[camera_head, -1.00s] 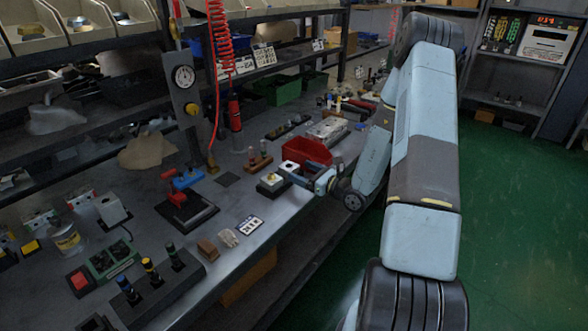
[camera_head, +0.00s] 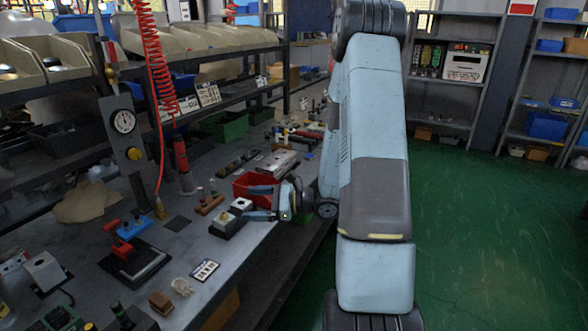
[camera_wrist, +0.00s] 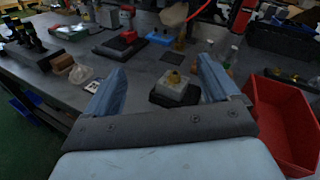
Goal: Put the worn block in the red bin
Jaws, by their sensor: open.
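A pale block with a brass-yellow top (camera_wrist: 176,84) sits on a dark base between and beyond my fingers in the wrist view. In the head view, a pale block with a yellow top (camera_head: 226,221) stands on a dark base near the bench's front edge, with another pale block (camera_head: 242,204) close behind it. I cannot tell wear on either. The red bin (camera_head: 246,181) stands just behind my gripper (camera_head: 260,203); in the wrist view the bin (camera_wrist: 288,112) is at the right. My gripper (camera_wrist: 163,73) is open and empty, fingers pointing at the block.
A brown block (camera_head: 160,302), a pale lump (camera_head: 182,287) and a number plate (camera_head: 205,270) lie along the front edge. A red coiled hose (camera_head: 158,80) hangs over the bench. Green floor is clear at right.

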